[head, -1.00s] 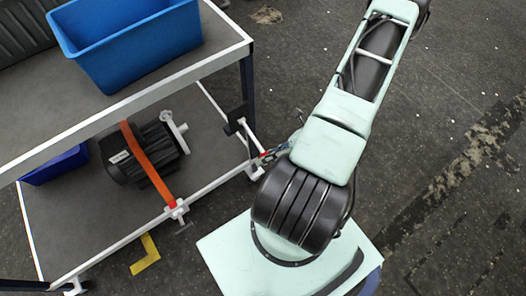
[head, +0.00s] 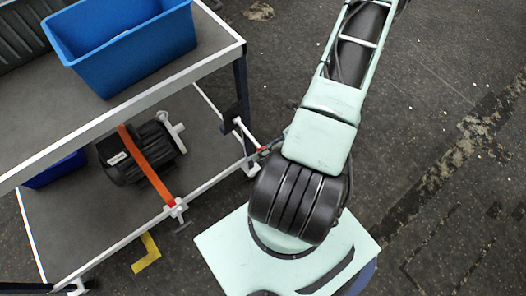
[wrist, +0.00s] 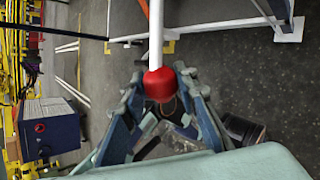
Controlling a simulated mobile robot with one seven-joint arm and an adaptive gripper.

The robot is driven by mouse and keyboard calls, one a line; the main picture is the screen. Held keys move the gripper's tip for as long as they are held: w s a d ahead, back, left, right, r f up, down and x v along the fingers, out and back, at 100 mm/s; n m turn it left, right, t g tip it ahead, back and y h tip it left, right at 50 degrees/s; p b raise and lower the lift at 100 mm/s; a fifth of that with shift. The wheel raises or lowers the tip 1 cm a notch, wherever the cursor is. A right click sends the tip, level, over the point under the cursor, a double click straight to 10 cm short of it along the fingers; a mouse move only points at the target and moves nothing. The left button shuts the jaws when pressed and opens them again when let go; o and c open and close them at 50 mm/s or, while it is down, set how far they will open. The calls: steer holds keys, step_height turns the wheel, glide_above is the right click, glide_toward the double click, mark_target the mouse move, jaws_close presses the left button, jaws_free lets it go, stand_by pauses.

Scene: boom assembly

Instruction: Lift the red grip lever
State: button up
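The red grip lever is a white rod with a rounded red end. In the wrist view its red grip (wrist: 160,85) is near the middle, with the rod running up from it. In the head view the red end (head: 262,149) shows at the right side of the cart, beside my arm. My gripper (wrist: 161,80) is open, with one finger on each side of the red grip. Small gaps seem to show on both sides; I cannot tell whether either finger touches. In the head view my gripper is mostly hidden by my arm.
The cart (head: 195,72) carries a blue bin (head: 120,50) on top. Its lower shelf holds a black motor (head: 140,155) under an orange strap (head: 147,168) and a dark blue bin (head: 55,170). A blue-grey box (wrist: 50,130) stands left in the wrist view. Floor right of my arm is clear.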

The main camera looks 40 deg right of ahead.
steer(key=o, duration=0.4)
steer(key=v, duration=1.2)
